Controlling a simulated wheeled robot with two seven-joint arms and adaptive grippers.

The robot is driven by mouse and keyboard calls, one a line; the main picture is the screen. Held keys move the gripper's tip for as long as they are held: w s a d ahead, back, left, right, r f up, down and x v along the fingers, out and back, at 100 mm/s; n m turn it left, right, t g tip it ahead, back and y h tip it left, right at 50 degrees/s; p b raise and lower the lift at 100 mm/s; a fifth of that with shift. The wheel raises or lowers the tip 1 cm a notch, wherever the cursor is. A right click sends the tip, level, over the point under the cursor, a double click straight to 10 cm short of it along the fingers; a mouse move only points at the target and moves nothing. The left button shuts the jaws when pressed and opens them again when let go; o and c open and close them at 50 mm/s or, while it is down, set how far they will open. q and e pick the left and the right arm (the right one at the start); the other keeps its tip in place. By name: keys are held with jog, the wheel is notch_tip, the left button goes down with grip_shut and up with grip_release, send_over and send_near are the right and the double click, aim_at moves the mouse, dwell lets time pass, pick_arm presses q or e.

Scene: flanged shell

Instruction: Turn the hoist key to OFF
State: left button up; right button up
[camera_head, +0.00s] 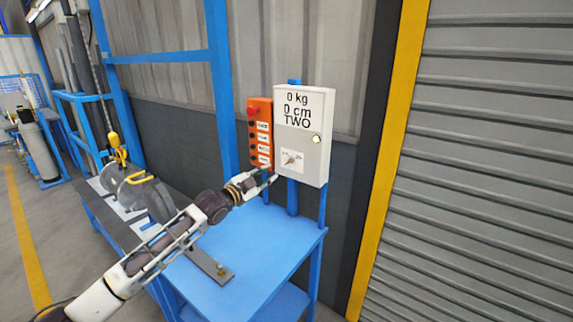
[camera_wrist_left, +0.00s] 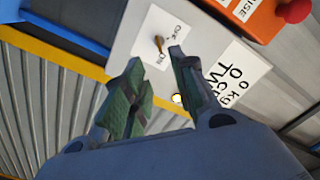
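The hoist key (camera_head: 290,158) is a small brass key on a white label on the front of the light grey control box (camera_head: 318,170). In the left wrist view the key (camera_wrist_left: 158,42) stands out from its label, which carries OFF and ON; I cannot tell surely which it points at. My left gripper (camera_head: 268,178) is in front of the box's lower left. In the wrist view its fingers (camera_wrist_left: 157,62) are apart with nothing between them, and the key shows just beyond the fingertips. Contact is not visible. My right gripper is not in view.
The box reads 0 kg, 0 cm, TWO and has a lit lamp (camera_head: 316,139). An orange button pendant (camera_head: 259,135) with a red knob hangs beside it. Below is a blue bench (camera_head: 275,235), with a grey metal shell (camera_head: 145,193) and yellow hook (camera_head: 117,147) at left.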

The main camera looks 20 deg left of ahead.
aim_at(289, 162)
pick_arm(q)
jog(key=p+x, duration=0.1)
jog(key=x, duration=1.1)
jog(key=shift+p, duration=0.35)
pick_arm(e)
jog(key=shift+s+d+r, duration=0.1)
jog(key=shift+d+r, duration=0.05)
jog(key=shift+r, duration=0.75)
pick_arm(q)
jog(key=shift+c, duration=0.3)
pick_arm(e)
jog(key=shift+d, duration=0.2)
pick_arm(q)
grip_shut()
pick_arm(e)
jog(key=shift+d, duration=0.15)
